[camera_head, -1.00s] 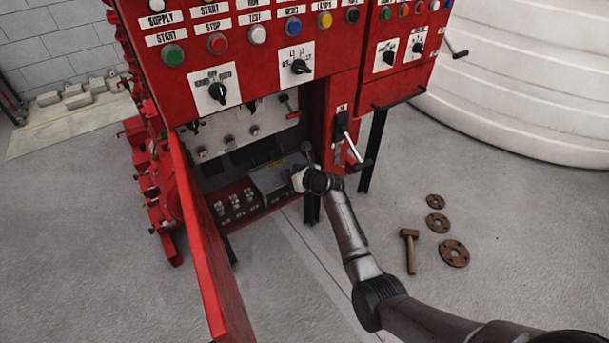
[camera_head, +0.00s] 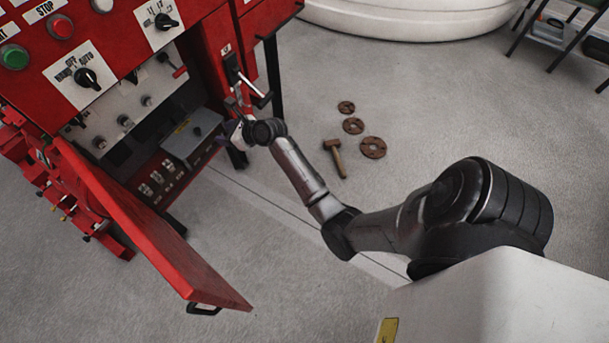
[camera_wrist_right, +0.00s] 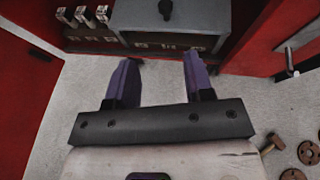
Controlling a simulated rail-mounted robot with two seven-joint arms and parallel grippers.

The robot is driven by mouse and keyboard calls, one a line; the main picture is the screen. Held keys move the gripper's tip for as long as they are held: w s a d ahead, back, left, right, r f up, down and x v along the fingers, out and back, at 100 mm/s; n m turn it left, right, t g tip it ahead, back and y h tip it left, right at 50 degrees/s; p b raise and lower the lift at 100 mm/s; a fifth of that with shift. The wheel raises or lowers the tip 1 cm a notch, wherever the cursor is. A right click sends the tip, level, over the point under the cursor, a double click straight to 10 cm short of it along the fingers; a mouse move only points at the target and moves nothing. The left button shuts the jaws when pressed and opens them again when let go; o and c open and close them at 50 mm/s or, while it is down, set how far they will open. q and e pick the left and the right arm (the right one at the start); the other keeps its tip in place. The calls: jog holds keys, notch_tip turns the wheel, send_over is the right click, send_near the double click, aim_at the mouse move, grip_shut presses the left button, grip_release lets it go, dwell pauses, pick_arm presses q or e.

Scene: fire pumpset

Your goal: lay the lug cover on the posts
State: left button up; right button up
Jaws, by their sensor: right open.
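The grey lug cover (camera_head: 192,136), a box-like lid with a dark knob on top, sits level low inside the open red cabinet, at the right end of the terminal row. It also shows at the top of the right wrist view (camera_wrist_right: 185,18). Several exposed terminal posts (camera_head: 157,178) stand to its left; any posts under it are hidden. My right gripper (camera_head: 230,130) is just right of the cover, outside the cabinet opening. In the wrist view its two purple fingers (camera_wrist_right: 158,64) are apart and empty, short of the cover. My left gripper is not in view.
The open red cabinet door (camera_head: 150,230) stands out at the left. A lever handle (camera_head: 252,88) is on the panel just above my right gripper. A hammer (camera_head: 335,155) and rusty flanges (camera_head: 373,147) lie on the floor to the right. Floor before the cabinet is clear.

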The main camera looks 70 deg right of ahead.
jog(key=s+a+f+n+g, duration=0.3)
jog(key=s+a+n, duration=0.3)
jog(key=s+n, duration=0.25)
jog(key=s+a+f+n+g, duration=0.2)
jog(key=s+a+f+n, duration=0.25)
jog(key=s+n, duration=0.35)
jog(key=s+a+n+g, duration=0.1)
jog(key=s+a+n, duration=0.2)
jog(key=s+n, duration=0.3)
jog(key=s+a+r+n+g, duration=0.1)
jog(key=s+a+n+g, duration=0.1)
jog(key=s+a+n, duration=0.2)
jog(key=s+a+r+n+g, duration=0.1)
jog(key=s+a+n, duration=0.3)
jog(key=s+n, duration=0.6)
jog(key=shift+g, duration=0.3)
jog(key=shift+w, duration=0.1)
